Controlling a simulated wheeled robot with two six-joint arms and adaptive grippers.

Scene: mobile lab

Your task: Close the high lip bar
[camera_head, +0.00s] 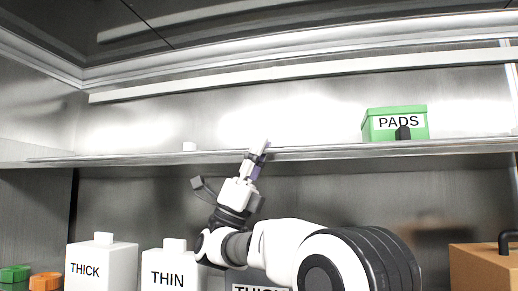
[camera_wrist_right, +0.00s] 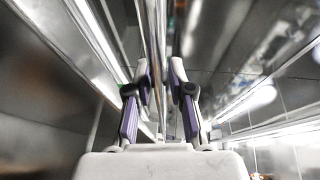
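A long pale bar (camera_head: 300,75) runs across the back of the cabinet above the shelf; I take it for the high lip bar, though I cannot be sure. The metal shelf (camera_head: 340,153) with its front edge runs below it. My right gripper (camera_head: 259,148) reaches up to that shelf edge, fingertips at about its height. In the wrist view my right gripper (camera_wrist_right: 163,72) has its two fingers apart, with a thin metal strip (camera_wrist_right: 160,50) seen between them. Whether they touch it is unclear. My left gripper is not in view.
White THICK (camera_head: 100,268) and THIN (camera_head: 167,272) containers stand below. A brown box (camera_head: 478,268) is at lower right.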

